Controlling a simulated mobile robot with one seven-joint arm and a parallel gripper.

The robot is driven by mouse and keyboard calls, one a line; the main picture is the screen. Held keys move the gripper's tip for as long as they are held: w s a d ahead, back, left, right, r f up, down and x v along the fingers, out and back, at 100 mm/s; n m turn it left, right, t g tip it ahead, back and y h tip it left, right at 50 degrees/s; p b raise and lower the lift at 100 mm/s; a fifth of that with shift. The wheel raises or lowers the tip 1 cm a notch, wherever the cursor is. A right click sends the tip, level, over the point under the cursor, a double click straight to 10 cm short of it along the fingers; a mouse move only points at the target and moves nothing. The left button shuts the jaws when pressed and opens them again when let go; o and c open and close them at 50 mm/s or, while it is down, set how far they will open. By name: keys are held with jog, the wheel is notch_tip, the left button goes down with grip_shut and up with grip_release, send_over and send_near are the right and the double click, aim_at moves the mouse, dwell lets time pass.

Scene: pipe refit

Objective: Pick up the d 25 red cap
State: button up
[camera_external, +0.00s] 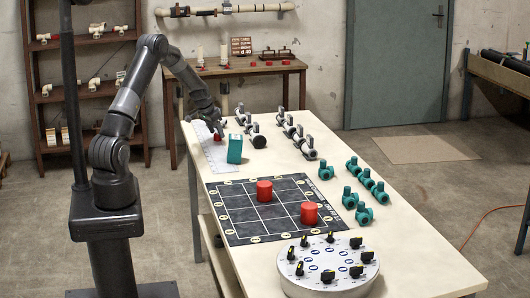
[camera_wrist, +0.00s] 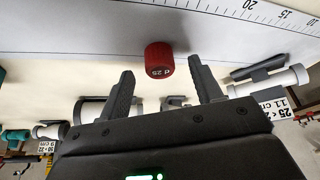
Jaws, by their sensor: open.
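The d 25 red cap (camera_wrist: 159,59) is a small red cylinder with "d 25" printed on it, in the upper middle of the wrist view. My gripper (camera_wrist: 160,70) is open, its two dark fingers on either side of the cap and slightly short of it in the picture. In the external view my gripper (camera_external: 215,128) is low over the far left of the long table, and the small red cap (camera_external: 217,137) shows just below it. No contact between fingers and cap is visible.
The cap is by a white ruler sheet (camera_external: 213,153). A teal block (camera_external: 234,149) stands close on the right. Grey-white fittings (camera_external: 292,130) and teal fittings (camera_external: 366,180) lie further right. Larger red cylinders (camera_external: 264,191) stand on the dark grid mat (camera_external: 235,222), before a round dial unit (camera_external: 325,285).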

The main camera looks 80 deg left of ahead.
jog(key=shift+w+a+f, duration=0.15)
jog(key=shift+w+f, duration=0.1)
jog(key=shift+f, duration=0.25)
jog(key=shift+c, duration=0.5)
jog(key=c, duration=0.9)
